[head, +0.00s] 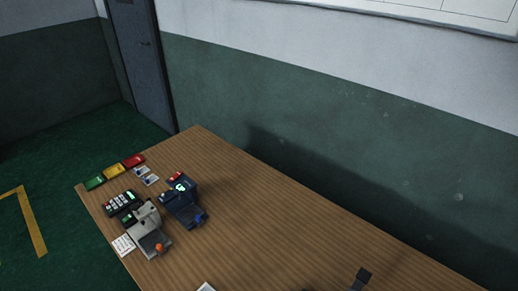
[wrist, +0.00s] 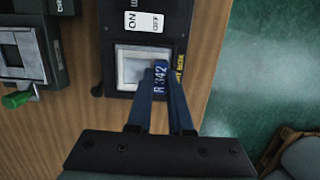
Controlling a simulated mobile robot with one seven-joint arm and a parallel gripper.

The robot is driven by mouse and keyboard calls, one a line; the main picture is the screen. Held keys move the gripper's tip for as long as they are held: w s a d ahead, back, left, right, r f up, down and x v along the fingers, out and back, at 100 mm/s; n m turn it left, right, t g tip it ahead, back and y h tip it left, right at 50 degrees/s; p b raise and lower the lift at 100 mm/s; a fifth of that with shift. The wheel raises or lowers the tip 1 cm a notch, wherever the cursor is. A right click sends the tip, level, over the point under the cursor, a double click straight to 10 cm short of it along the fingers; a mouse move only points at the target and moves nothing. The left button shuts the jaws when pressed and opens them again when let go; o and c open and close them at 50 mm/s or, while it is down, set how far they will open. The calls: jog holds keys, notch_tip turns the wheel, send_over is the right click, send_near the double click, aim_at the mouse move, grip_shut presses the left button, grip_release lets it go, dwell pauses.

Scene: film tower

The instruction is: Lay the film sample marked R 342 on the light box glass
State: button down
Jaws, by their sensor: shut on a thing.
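In the wrist view my gripper (wrist: 160,96) is shut on the film sample (wrist: 160,78), a small dark blue piece with R 342 in white letters. The sample is over the lower right part of the light box glass (wrist: 127,53), a pale square plate in a dark housing. I cannot tell whether the sample touches the glass. The light box housing (wrist: 181,30) carries a white ON/OFF switch above the glass. I cannot make out the film sample or the light box glass in the head view.
In the wrist view a grey device (wrist: 30,50) with a green handle (wrist: 16,99) stands left of the light box. The table edge is at right. In the head view, coloured trays (head: 114,171) and several devices (head: 183,203) stand at the table's left end; its middle is clear.

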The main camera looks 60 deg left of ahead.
jog(key=c, duration=0.8)
grip_release()
jog(key=shift+o, duration=0.6)
jog(key=o, duration=0.5)
jog(key=shift+r+p, duration=3.5)
jog(key=shift+p, duration=0.2)
